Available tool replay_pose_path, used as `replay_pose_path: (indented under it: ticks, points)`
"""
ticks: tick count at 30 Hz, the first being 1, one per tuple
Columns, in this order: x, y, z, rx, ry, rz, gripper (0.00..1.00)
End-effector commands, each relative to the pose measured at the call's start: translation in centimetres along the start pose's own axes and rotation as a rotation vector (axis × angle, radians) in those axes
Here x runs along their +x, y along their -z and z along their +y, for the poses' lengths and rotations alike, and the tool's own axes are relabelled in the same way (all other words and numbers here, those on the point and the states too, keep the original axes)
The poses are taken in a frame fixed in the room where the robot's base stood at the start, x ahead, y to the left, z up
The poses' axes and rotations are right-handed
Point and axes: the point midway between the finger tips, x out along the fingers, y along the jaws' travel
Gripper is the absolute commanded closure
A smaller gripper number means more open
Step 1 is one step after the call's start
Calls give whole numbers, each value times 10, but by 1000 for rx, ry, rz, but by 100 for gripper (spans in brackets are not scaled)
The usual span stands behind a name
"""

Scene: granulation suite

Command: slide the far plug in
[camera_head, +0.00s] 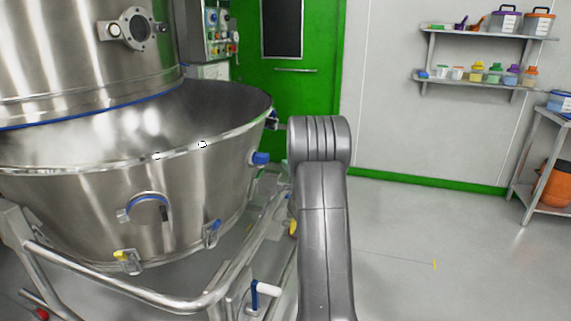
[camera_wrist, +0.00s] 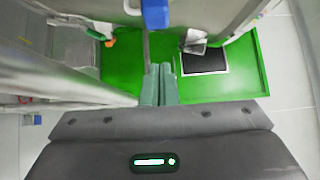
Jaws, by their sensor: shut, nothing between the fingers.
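A steel bowl (camera_head: 90,210) fills the left of the head view. In the head view my arm hides most of the gripper.
A tubular steel frame (camera_head: 215,298) with a blue and white handle (camera_head: 266,289) surrounds the bowl's base. A green door (camera_head: 295,100) stands behind. Shelves (camera_head: 480,80) with tubs and a steel table (camera_head: 545,118) are at right. The floor right of my arm is clear.

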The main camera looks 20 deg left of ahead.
Motion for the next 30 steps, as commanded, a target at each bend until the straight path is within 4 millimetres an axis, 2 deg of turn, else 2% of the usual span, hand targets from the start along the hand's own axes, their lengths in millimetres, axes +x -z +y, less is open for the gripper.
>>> replay_pose_path:
  ticks: [15,21,30]
  points:
    - [-79,1,-1,0,-1,1,100]
    - [-88,0,-1,0,1,0,100]
    - [-88,0,0,0,0,0,100]
